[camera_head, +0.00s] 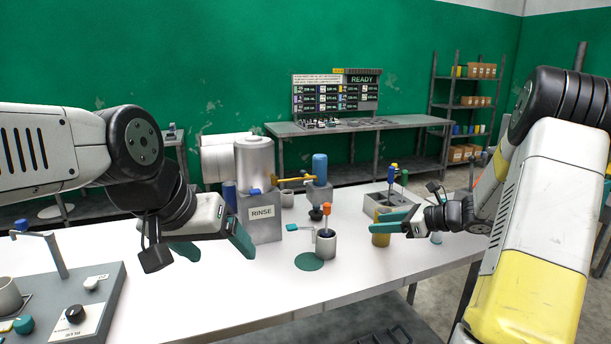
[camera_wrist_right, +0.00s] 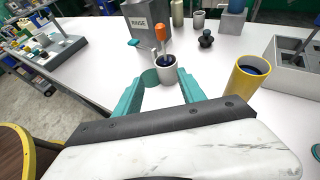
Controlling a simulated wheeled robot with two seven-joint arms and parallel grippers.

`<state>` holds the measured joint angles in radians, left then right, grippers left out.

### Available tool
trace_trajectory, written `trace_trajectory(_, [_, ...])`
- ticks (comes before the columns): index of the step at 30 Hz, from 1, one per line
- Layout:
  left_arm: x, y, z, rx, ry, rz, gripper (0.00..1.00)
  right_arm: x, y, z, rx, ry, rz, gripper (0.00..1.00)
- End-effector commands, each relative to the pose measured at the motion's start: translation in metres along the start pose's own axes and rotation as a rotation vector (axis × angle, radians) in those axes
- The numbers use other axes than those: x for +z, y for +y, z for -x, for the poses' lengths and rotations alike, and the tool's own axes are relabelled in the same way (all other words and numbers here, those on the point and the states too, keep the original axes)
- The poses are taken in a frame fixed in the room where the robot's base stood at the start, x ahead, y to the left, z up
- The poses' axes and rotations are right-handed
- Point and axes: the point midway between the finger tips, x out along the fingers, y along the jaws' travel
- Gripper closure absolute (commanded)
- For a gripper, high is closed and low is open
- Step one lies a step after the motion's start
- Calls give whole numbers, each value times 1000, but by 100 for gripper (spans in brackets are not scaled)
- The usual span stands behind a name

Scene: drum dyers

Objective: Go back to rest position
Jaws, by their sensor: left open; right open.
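My left gripper (camera_head: 214,246) is open and empty. Its teal fingers hang over the white table (camera_head: 200,300), left of the rinse station. My right gripper (camera_head: 388,228) is open at the table's right side, close to a yellow cup (camera_head: 380,236) in the head view. In the right wrist view its two teal fingers (camera_wrist_right: 160,97) are spread with nothing held between them. Beyond them stands a grey-white cup (camera_wrist_right: 164,70) with dark liquid and an orange-topped tool (camera_wrist_right: 160,34). The yellow cup (camera_wrist_right: 240,82), with dark blue liquid, stands right of the fingers.
The grey RINSE station (camera_head: 262,213) stands mid-table. A teal round pad (camera_head: 309,262) lies before the white cup. A grey holder (camera_head: 390,200) with upright tools is at the back right. A control box (camera_head: 75,300) occupies the left front. The front middle of the table is clear.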

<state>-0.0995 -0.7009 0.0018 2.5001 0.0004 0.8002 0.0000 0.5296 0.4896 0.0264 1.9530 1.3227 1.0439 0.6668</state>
Motion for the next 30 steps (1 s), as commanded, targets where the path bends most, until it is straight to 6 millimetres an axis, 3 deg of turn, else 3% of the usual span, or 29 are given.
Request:
trace_trajectory(8, [0,0,0,0,0,1,19,26,35,1,73,57,174,52])
trace_trajectory(17, [0,0,0,0,-1,1,19,62,102,15,205,166,529,52])
trace_trajectory(24, [0,0,0,0,-1,1,19,87,188,52,376,313,1080,52])
trace_trajectory(30, [0,0,0,0,-1,1,19,89,246,99,512,450,1616,52])
